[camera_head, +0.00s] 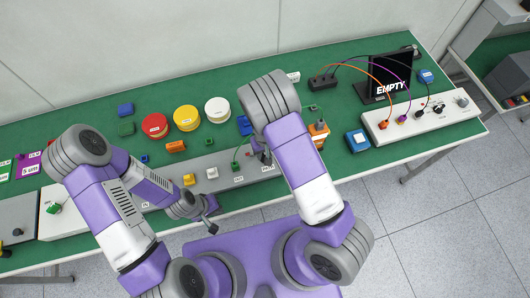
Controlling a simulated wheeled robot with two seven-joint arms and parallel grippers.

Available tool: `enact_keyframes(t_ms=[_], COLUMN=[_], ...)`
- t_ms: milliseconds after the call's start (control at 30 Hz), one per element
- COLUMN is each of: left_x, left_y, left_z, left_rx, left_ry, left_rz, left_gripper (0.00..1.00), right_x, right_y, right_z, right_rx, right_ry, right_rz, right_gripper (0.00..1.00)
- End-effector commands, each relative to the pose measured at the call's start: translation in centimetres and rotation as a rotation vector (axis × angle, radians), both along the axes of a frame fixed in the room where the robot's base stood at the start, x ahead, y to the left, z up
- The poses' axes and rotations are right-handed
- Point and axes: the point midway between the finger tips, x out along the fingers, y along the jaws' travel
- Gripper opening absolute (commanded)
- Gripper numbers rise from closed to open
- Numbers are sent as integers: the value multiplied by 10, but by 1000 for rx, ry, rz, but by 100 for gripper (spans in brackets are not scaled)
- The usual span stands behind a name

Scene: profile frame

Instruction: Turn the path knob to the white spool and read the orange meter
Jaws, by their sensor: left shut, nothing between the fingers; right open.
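The white spool (217,110) stands at the back of the green table, right of the yellow spool (187,118) and red spool (155,125). An orange device (319,131), likely the orange meter, is partly hidden by my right arm; its reading is illegible. I cannot tell which knob is the path knob; a green knob (54,208) sits on the left white panel and a dark knob (437,109) on the right one. My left gripper (210,227) is shut and empty at the table's front edge. My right gripper (259,152), mostly hidden by its arm, is open.
A grey strip (225,178) with yellow, white and green controls runs along the table. A black screen (387,84) reading EMPTY stands behind the white panel (470,112) with cables. A blue box (357,140) stands left of that panel.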

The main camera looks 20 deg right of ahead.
Motion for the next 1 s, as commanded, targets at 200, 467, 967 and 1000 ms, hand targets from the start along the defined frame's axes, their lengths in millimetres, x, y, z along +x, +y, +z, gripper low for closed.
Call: enact_keyframes(t_ms=[200, 467, 967, 1000], left_x=[0, 0, 0, 0], left_y=[0, 0, 0, 0], left_z=[-1, -1, 0, 0], left_rx=[0, 0, 0, 0], left_ry=[-1, -1, -1, -1], left_rz=[0, 0, 0, 0], left_gripper=[0, 0, 0, 0], right_x=[0, 0, 0, 0], right_y=[0, 0, 0, 0], right_z=[-11, -10, -10, -10], right_rx=[0, 0, 1, 1], right_ry=[0, 0, 1, 1], right_rz=[-1, -1, -14, -22], right_gripper=[42, 31, 0, 0])
